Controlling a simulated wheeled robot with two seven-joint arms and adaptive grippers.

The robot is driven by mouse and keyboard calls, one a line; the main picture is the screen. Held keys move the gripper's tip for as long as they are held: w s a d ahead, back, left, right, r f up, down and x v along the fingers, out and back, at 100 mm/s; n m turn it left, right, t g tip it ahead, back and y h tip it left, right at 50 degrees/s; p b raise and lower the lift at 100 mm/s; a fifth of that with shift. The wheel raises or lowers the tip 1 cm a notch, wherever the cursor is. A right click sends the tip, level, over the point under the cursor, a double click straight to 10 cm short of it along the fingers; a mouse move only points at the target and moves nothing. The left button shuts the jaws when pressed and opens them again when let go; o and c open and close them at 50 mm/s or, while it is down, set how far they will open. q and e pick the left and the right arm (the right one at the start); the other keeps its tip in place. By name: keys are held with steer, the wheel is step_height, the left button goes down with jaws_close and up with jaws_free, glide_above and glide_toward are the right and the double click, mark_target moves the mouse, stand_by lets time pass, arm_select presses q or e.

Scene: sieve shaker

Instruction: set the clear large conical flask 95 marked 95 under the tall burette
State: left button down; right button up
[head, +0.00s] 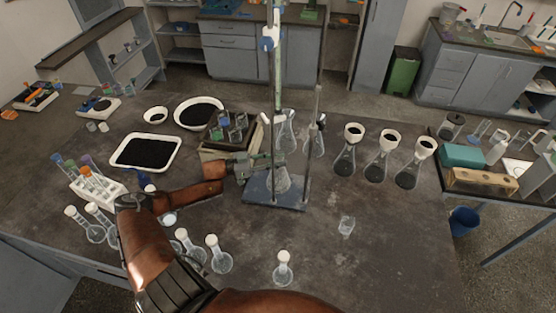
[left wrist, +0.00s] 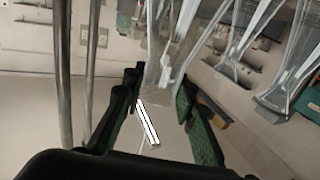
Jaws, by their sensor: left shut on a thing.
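The tall burette (head: 277,85) stands upright on its stand, whose blue base plate (head: 262,198) lies on the bench. A clear conical flask (head: 283,181) is at the base plate, below the burette; its marking cannot be read. My left gripper (head: 264,166) reaches in from the left and is shut on this flask near its neck. In the left wrist view clear glass (left wrist: 165,70) lies between the fingers (left wrist: 155,105). Whether the flask's bottom touches the plate is hard to tell. My right gripper is not in view.
Two clear flasks (head: 286,135) stand close behind the stand. Several flasks with dark-filled funnels (head: 387,160) stand to the right. A small beaker (head: 346,226) is at front right. White-capped flasks (head: 219,256) and a tube rack (head: 97,188) are near my left arm.

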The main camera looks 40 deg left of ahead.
arm_select(q)
steer(key=c, duration=1.6)
jaws_free()
steer(key=shift+v, duration=3.75)
